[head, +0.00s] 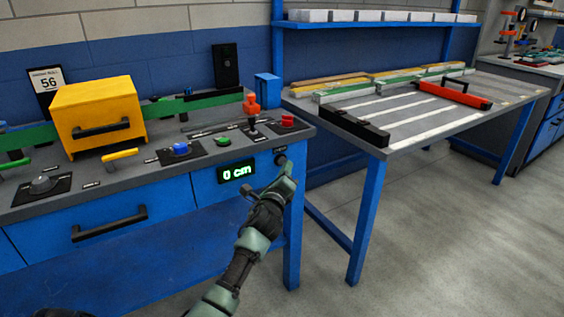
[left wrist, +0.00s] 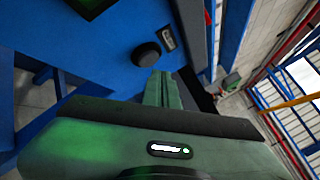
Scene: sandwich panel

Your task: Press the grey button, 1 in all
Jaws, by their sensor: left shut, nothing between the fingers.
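The grey button (head: 280,160) is a small dark round knob on the blue front face of the bench, right of the green "0 cm" display. In the left wrist view the button (left wrist: 146,54) stands out from the blue panel beside a small label. My left gripper (head: 286,170) is shut and empty, close to the button in the head view. In the left wrist view its closed fingertips (left wrist: 160,80) point towards the panel, just beside and below the button. I cannot tell whether they touch it. My right gripper is not in view.
The bench top holds a red button (head: 287,121), a green button (head: 223,141), a blue knob (head: 181,148), an orange-handled lever (head: 251,108) and a yellow box (head: 100,112). A second table (head: 440,122) stands to the right. The floor between is clear.

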